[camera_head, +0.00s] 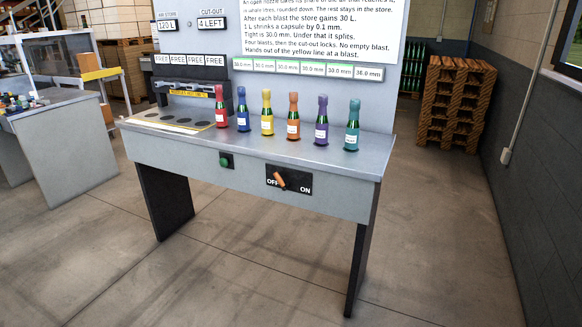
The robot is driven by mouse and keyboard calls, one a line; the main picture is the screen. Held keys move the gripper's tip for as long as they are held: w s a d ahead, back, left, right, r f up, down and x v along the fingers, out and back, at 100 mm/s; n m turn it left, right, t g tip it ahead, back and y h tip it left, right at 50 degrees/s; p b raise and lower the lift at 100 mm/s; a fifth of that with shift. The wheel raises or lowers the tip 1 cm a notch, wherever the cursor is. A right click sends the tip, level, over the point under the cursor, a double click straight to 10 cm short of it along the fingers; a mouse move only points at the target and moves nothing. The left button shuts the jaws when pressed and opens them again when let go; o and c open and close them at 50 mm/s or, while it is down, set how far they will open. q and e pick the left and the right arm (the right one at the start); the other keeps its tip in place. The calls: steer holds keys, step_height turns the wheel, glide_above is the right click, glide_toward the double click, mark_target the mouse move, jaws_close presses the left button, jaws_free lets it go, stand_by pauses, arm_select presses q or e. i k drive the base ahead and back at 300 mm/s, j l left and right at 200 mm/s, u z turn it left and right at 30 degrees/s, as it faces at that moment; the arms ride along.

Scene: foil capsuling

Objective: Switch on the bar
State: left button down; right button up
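The bar's switch is a black plate (289,182) on the front face of the grey bench (240,178), marked OFF at its left and ON at its right. Its orange lever (279,180) leans to the upper left, toward the OFF mark. The dark nozzle bar (190,88) with a yellow label stands at the bench's back left, above a plate with round dark spots (172,120). Neither of my grippers is in view.
Several bottles with coloured foil capsules, from a red one (221,106) to a teal one (352,125), stand along the bench top. A green button (226,160) sits left of the switch. A rules board (320,30) hangs behind. The floor in front is clear.

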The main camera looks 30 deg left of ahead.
mark_target(279, 179)
steer(key=i+j, duration=0.3)
steer(key=j, duration=0.15)
steer(key=i+j+z, duration=0.1)
steer(key=i+j, duration=0.15)
steer(key=j, duration=0.15)
steer(key=i+j, duration=0.3)
steer(key=j, duration=0.15)
steer(key=j+z, duration=0.2)
steer(key=j, duration=0.6)
steer(key=j+z, duration=0.2)
steer(key=j, duration=0.55)
steer(key=k, duration=0.05)
